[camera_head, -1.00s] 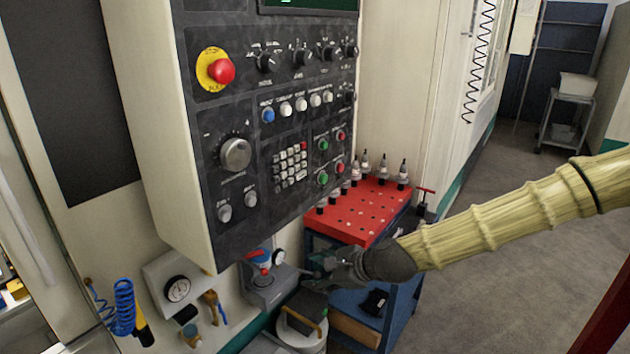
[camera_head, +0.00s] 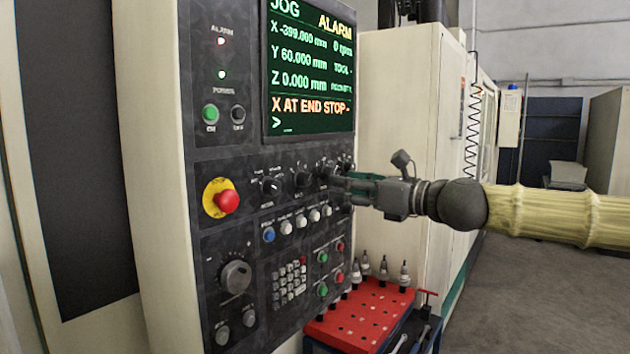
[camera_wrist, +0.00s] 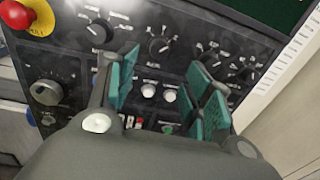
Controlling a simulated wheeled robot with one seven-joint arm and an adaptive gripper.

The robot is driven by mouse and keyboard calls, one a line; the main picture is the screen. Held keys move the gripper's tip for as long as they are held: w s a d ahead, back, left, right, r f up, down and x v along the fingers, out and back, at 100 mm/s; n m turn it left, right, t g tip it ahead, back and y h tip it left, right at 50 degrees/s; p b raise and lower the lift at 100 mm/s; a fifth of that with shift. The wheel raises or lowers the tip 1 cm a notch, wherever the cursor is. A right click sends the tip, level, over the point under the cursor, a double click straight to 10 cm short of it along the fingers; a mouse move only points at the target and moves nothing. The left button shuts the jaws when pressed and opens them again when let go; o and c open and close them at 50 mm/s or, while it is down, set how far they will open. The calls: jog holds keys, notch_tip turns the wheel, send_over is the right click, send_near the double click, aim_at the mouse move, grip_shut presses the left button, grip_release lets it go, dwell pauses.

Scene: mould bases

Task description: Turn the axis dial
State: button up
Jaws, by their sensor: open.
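The control panel carries a row of black rotary dials below the screen. In the head view a left dial (camera_head: 271,186) and a second dial (camera_head: 303,179) show clearly. My gripper (camera_head: 347,184) is open and empty at the right end of this row. In the wrist view its green-padded fingers (camera_wrist: 163,62) are spread, with a dial (camera_wrist: 158,45) beyond the gap, apparently untouched. Another dial (camera_wrist: 98,30) lies further left.
The screen (camera_head: 308,65) reads JOG, ALARM and "X AT END STOP". A red emergency stop (camera_head: 227,201) on yellow, a large grey knob (camera_head: 236,277) and several white buttons (camera_head: 301,221) crowd the panel. A red tool rack (camera_head: 361,318) stands below my arm.

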aim_at(308, 180)
jog(key=shift+p+x, duration=1.3)
jog(key=shift+x, duration=3.25)
jog(key=shift+c, duration=0.2)
jog(key=c, duration=1)
